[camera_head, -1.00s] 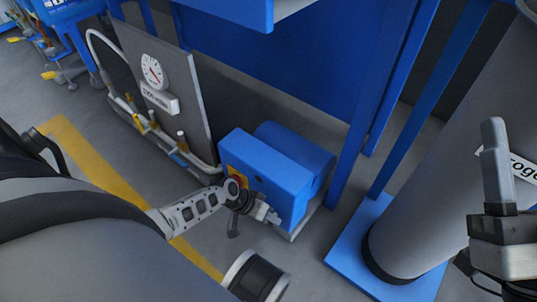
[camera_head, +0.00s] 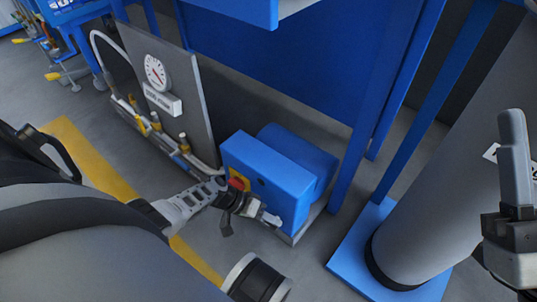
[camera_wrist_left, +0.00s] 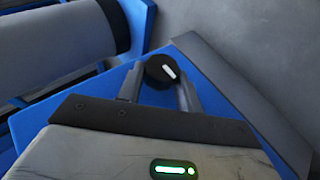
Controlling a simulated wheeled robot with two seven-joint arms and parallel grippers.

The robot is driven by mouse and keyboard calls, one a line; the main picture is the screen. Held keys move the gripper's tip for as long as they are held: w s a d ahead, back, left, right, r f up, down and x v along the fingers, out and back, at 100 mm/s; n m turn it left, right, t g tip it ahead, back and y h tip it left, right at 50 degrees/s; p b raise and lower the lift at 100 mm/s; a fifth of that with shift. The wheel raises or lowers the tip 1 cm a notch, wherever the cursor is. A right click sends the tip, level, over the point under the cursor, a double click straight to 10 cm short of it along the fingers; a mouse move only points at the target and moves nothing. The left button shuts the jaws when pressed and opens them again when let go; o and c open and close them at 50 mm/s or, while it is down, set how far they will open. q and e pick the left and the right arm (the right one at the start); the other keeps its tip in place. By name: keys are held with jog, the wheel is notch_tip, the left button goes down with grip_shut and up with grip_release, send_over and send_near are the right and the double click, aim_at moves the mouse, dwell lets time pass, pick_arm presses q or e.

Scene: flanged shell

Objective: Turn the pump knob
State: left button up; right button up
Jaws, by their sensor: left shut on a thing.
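The pump is a blue box (camera_head: 275,172) with a blue rounded body behind it, low on the floor. Its knob (camera_wrist_left: 163,71) is round and black with a white mark, and shows in the left wrist view on the blue face. My left gripper (camera_wrist_left: 160,80) is shut on the knob, one finger on each side. In the head view my left gripper (camera_head: 264,215) is at the front face of the pump, and the knob is hidden there. My right gripper (camera_head: 515,175) is at the right edge, apart from the pump, with only part of it showing.
A red button on a yellow plate (camera_head: 238,184) sits on the pump beside my left wrist. A grey panel with a gauge (camera_head: 156,73) and pipes stands to the left. A grey column (camera_head: 440,185) on a blue base stands to the right. Blue posts rise behind the pump.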

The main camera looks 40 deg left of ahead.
pick_arm(q)
jog(key=shift+s, duration=0.1)
jog(key=o, duration=1)
jog(key=shift+a+r, duration=0.1)
jog(key=shift+r, duration=0.05)
jog(key=p+v, duration=0.6)
jog(key=v, duration=0.9)
jog(key=shift+a, duration=0.25)
pick_arm(e)
notch_tip(320, 180, down, 10)
jog(key=m+g+h, duration=0.4)
jog(key=m+h, duration=0.3)
jog(key=m, duration=0.4)
jog(key=shift+s+a+f, duration=0.15)
jog(key=shift+a+f, duration=0.1)
jog(key=shift+a, duration=0.05)
pick_arm(q)
jog(key=shift+r, duration=0.15)
